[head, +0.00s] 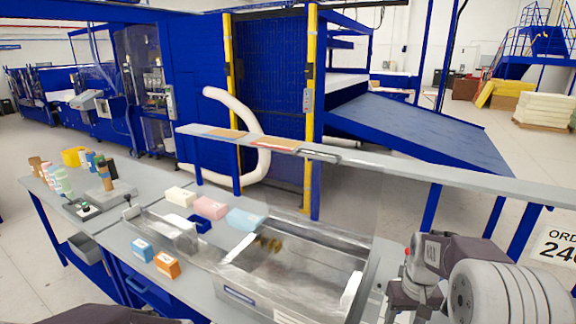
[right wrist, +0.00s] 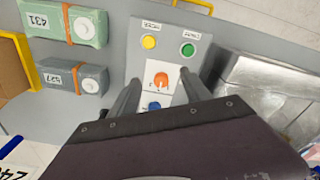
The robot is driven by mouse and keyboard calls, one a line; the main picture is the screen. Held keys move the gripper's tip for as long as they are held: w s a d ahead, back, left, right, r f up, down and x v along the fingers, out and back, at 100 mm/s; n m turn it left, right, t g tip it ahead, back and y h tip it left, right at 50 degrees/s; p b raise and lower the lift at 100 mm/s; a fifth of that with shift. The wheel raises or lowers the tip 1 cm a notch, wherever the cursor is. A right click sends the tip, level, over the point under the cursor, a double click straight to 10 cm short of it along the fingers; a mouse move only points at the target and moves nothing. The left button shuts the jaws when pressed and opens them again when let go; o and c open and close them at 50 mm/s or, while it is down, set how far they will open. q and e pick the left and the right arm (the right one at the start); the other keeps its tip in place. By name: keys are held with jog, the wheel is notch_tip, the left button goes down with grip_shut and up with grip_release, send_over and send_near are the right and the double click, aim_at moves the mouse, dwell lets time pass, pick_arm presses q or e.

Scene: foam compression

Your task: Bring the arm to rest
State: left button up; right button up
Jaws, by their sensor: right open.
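My right arm (head: 425,270) comes in at the lower right of the head view, beside the worktable. In the right wrist view my right gripper (right wrist: 160,78) is open, its two fingers apart. They point at a grey control panel (right wrist: 166,53) with yellow and green buttons at the top, an orange knob (right wrist: 161,80) and a blue button below. The knob appears between the fingers; I cannot tell whether they touch the panel. My left gripper does not show in the head view.
The grey table (head: 115,236) holds pink (head: 210,208), cream (head: 180,196) and light blue (head: 246,220) foam blocks, and a large clear-walled tray (head: 240,292). A long shelf (head: 400,170) runs behind. In the wrist view, green (right wrist: 62,22) and grey (right wrist: 75,78) boxes lie left of the panel.

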jog(key=s+a+f+b, duration=0.1)
jog(key=s+a+f, duration=0.2)
jog(key=s+a, duration=0.2)
jog(key=s+a+f, duration=0.3)
jog(key=s+a, duration=0.2)
jog(key=s, duration=0.4)
jog(key=shift+a+f+n+t+b, duration=0.2)
jog(key=shift+a+n+t+b, duration=0.1)
jog(key=shift+a+b, duration=0.1)
jog(key=shift+s+d, duration=0.1)
jog(key=shift+s, duration=0.1)
